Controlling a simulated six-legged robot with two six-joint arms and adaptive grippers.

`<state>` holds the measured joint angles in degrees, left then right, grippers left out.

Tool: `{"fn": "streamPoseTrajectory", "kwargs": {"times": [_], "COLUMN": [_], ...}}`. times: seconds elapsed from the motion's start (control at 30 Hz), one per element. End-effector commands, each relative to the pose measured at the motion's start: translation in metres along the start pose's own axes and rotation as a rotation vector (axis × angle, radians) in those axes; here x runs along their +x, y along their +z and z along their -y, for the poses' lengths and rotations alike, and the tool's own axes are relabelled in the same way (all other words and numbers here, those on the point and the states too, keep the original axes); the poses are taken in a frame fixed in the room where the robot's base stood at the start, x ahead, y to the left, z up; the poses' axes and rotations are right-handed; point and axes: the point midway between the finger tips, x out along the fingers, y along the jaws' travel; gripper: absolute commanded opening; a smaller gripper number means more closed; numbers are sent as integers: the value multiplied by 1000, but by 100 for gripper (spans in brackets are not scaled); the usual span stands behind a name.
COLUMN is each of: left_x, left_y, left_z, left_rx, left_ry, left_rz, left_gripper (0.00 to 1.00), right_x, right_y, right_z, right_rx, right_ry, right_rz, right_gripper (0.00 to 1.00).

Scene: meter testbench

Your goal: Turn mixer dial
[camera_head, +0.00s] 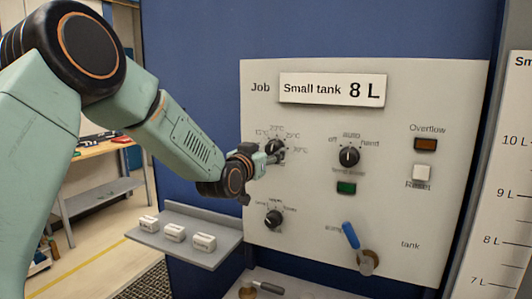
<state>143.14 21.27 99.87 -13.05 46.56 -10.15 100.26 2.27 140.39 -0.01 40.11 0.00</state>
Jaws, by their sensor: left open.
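A grey panel (310,225) carries three black dials. The upper left dial (275,146) has temperature marks around it, such as 25°C. The upper right dial (349,156) is marked off, auto and hand. The lower left dial (273,218) has marks too small to read. I cannot read which dial is named mixer. My right gripper is not in view.
A blue-handled lever (351,236) sticks out at the lower right. A grey shelf (207,255) with three white blocks (175,232) stands below my arm.

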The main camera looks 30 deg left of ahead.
Motion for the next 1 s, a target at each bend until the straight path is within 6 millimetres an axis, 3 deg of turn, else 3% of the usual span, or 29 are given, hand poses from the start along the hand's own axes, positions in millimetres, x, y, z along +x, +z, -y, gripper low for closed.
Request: {"fn": "streamPoseTrajectory", "kwargs": {"times": [0.07, 0.7, 1.0], "left_x": [0, 0, 0], "left_y": [0, 0, 0], "left_z": [0, 0, 0], "left_rx": [1, 0, -141], "left_ry": [1, -1, -1], "left_rz": [0, 0, -3], "left_gripper": [61, 7, 7], "right_x": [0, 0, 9], "right_y": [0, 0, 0], "right_z": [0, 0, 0], "right_rx": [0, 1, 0], "right_ry": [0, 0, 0], "right_rz": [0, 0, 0], "right_gripper": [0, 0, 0]}}
